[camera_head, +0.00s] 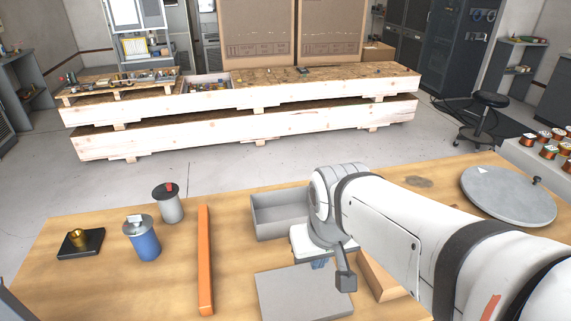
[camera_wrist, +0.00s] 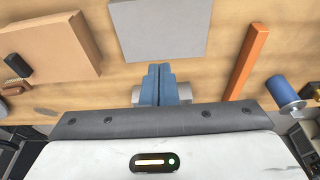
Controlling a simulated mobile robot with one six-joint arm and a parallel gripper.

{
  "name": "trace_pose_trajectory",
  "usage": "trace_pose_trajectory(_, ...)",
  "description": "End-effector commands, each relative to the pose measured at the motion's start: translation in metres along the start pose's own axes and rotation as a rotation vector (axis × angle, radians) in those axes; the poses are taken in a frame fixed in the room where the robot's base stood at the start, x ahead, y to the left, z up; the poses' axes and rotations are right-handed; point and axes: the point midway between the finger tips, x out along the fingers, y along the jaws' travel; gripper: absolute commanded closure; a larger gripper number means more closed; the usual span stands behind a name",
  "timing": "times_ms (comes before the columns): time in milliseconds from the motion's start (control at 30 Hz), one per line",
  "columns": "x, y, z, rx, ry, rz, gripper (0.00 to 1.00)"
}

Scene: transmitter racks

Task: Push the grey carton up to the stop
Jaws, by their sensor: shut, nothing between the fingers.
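The grey carton (camera_head: 300,296) lies flat on the wooden table at the near edge of the head view. It also shows at the top of the wrist view (camera_wrist: 158,30). A long orange bar (camera_head: 205,262), which looks like the stop, lies left of the carton with bare table between them. In the wrist view the bar (camera_wrist: 247,62) is on the right. My gripper (camera_head: 321,264) is shut and empty at the carton's far edge. In the wrist view its blue fingertips (camera_wrist: 159,67) are close to that edge; I cannot tell whether they touch.
A grey open tray (camera_head: 280,214) stands behind the gripper, partly hidden by my arm. A brown box (camera_head: 378,277) lies right of the carton. A blue canister (camera_head: 142,240), a grey canister (camera_head: 169,203) and a black block (camera_head: 81,243) stand left of the bar.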

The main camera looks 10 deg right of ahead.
Motion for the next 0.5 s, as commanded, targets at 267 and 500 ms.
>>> trace_pose_trajectory(267, 0.0, 0.025, -0.042, -0.166, -0.03, 0.0, 1.0)
trace_pose_trajectory(500, 0.019, 0.056, -0.141, -0.58, -0.094, -0.016, 1.0)
